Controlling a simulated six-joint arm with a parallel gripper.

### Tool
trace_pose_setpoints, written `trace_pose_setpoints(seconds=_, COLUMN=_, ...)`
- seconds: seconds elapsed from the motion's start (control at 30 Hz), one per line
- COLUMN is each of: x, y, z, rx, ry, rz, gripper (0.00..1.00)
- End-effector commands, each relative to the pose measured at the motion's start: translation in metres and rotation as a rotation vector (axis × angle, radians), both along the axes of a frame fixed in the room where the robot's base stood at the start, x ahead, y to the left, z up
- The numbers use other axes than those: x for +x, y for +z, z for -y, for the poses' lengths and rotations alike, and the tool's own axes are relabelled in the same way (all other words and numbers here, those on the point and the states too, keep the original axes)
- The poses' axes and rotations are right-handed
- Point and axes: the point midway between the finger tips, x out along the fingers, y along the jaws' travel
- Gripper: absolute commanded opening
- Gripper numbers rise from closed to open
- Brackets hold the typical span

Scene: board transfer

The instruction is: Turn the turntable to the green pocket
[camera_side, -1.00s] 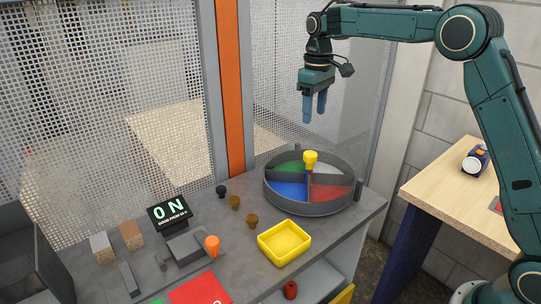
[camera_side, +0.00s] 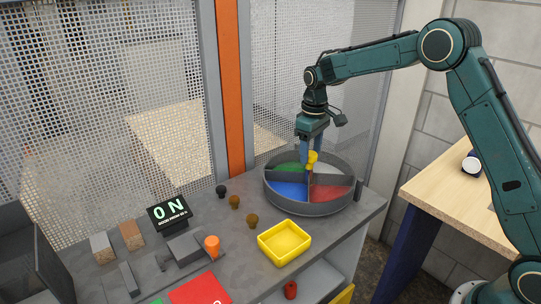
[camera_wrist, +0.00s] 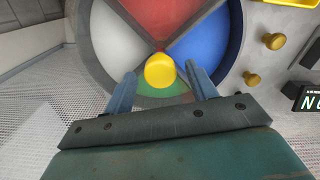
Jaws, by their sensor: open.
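The round grey turntable (camera_side: 312,209) stands on the bench with green, white, red and blue pockets. Its yellow knob (camera_side: 312,160) rises from the centre. The green pocket (camera_side: 287,168) is at the back left in the side view. In the wrist view the green pocket (camera_wrist: 165,101) is partly hidden behind the knob (camera_wrist: 160,71) and my fingers. My gripper (camera_side: 310,162) is low over the turntable centre. In the wrist view my gripper (camera_wrist: 158,82) is open, with one blue finger on each side of the knob. I see no clear contact.
A yellow tray (camera_side: 263,243) stands in front of the turntable. A mesh fence (camera_side: 330,80) stands behind. A wooden table (camera_side: 470,205) is at the right.

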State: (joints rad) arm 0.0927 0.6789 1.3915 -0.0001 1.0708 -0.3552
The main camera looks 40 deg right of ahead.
Motion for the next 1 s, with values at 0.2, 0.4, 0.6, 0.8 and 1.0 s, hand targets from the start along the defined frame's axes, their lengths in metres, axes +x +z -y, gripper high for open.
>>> trace_pose_setpoints(seconds=0.2, x=0.0, y=-0.0018, z=0.0, rx=0.0, ry=0.0, rz=0.0, gripper=0.57)
trace_pose_setpoints(seconds=0.4, x=-0.0001, y=-0.0016, z=0.0, rx=0.0, ry=0.0, rz=0.0, gripper=0.35)
trace_pose_setpoints(seconds=0.6, x=-0.0001, y=-0.0014, z=0.0, rx=0.0, ry=0.0, rz=0.0, gripper=0.0)
trace_pose_setpoints(seconds=0.8, x=-0.0001, y=-0.0013, z=0.0, rx=0.0, ry=0.007, rz=0.0, gripper=0.0)
trace_pose_setpoints(seconds=1.0, x=0.0, y=-0.0011, z=0.0, rx=0.0, ry=0.049, rz=0.0, gripper=0.0)
